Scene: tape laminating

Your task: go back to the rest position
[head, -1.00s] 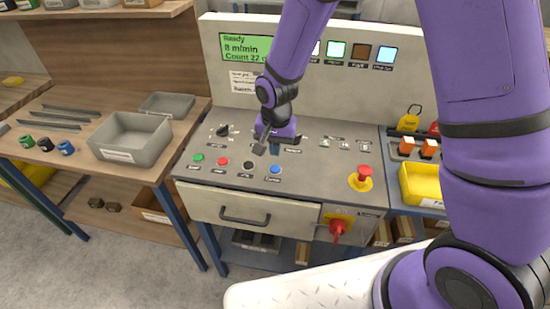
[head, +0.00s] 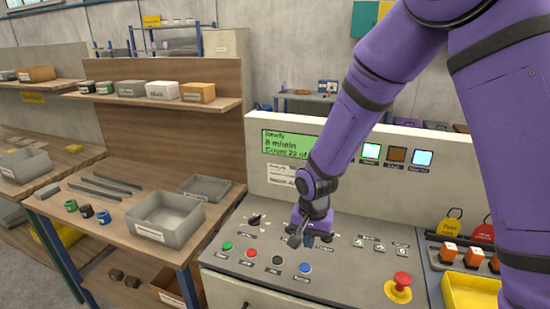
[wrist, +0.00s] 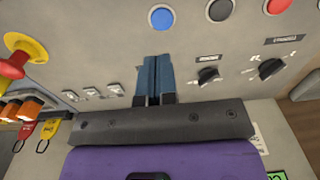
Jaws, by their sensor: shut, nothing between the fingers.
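My gripper (head: 297,240) is shut and empty, above the grey control panel (head: 345,276) of the machine in the head view. In the wrist view my gripper (wrist: 150,62) shows two blue fingers together, pointing toward the blue button (wrist: 162,18). A gap between fingertips and panel is hard to judge. My purple arm comes down from the upper right and hides part of the machine's upright back panel.
A red emergency knob (head: 402,280) on a yellow base stands up at the panel's right. A yellow bin (head: 470,292) and hanging tags (head: 450,224) are further right. A wooden bench with a grey bin (head: 165,217) stands left.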

